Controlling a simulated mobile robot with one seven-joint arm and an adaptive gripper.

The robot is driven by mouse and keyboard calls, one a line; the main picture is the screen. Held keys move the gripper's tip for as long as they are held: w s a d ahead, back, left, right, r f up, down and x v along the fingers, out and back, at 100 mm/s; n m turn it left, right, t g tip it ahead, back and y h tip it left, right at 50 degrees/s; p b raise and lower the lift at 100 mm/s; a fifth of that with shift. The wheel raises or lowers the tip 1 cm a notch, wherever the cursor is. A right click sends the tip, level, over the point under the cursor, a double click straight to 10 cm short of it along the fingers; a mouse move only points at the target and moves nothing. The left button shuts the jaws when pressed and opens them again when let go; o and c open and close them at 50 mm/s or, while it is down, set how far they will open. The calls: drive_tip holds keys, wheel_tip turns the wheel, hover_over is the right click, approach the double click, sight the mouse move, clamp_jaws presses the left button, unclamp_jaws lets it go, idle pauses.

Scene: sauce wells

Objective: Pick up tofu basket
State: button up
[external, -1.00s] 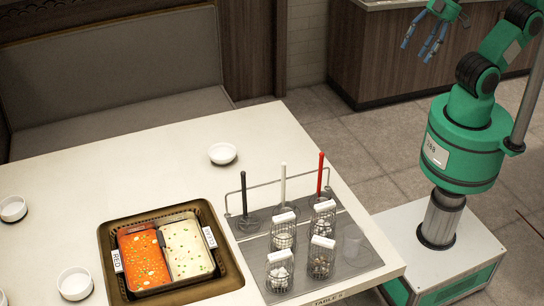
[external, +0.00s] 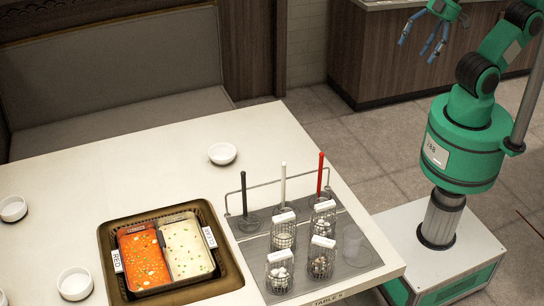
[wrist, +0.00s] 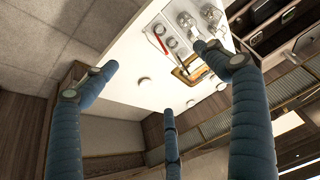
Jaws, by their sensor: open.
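Several wire baskets with white handle tops stand on the grey mat at the table's right end in the external view. The front left basket (external: 280,274) holds pale lumps that look like tofu, but I cannot be certain. The others are the back left basket (external: 283,236), the back right basket (external: 323,219) and the front right basket (external: 321,260). My gripper (external: 424,34) is open and empty, high and to the right of the table, well apart from the baskets. Its spread blue fingers frame the wrist view (wrist: 155,76), with small baskets (wrist: 187,20) far off.
A divided pot (external: 221,278) with red and white broth sits in the table, left of the baskets. Black, white and red (external: 320,174) handles stand by a metal rail (external: 262,184) behind them. White bowls (external: 222,153) stand on the table. The back of the table is mostly clear.

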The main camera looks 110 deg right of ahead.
drive_tip(key=shift+w, duration=0.1)
drive_tip(key=g+b, duration=0.1)
drive_tip(key=b, duration=0.3)
hover_over(290, 251)
drive_tip(key=s, duration=0.2)
drive_tip(key=f, duration=3.6)
drive_tip(key=shift+s+d, duration=0.1)
drive_tip(key=shift+d, duration=0.1)
drive_tip(key=shift+a+f, duration=0.1)
drive_tip(key=shift+f, duration=0.15)
drive_tip(key=shift+f, duration=0.1)
